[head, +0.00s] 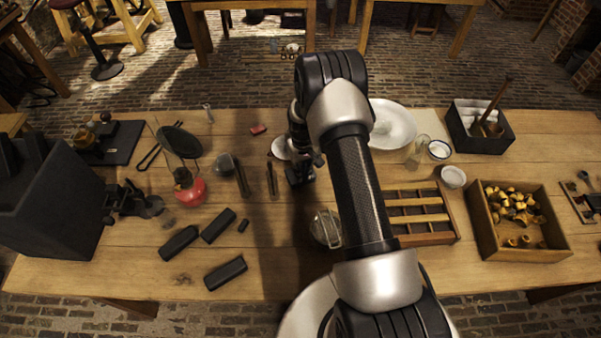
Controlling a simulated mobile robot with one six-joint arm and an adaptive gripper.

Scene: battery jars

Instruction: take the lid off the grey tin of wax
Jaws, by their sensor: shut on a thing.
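My gripper (300,177) points down over the middle of the table, left of my forearm. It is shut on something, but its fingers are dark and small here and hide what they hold. A pale grey round piece (279,148) shows just left of the gripper, partly covered by it. I cannot tell whether this is the grey tin or its lid, nor whether it touches the fingers.
A round metal-and-glass thing (325,229) sits beside my forearm. Right are a slotted wooden tray (431,239), a wooden box of brass pieces (566,246), a white plate (402,118) and a black box (508,145).

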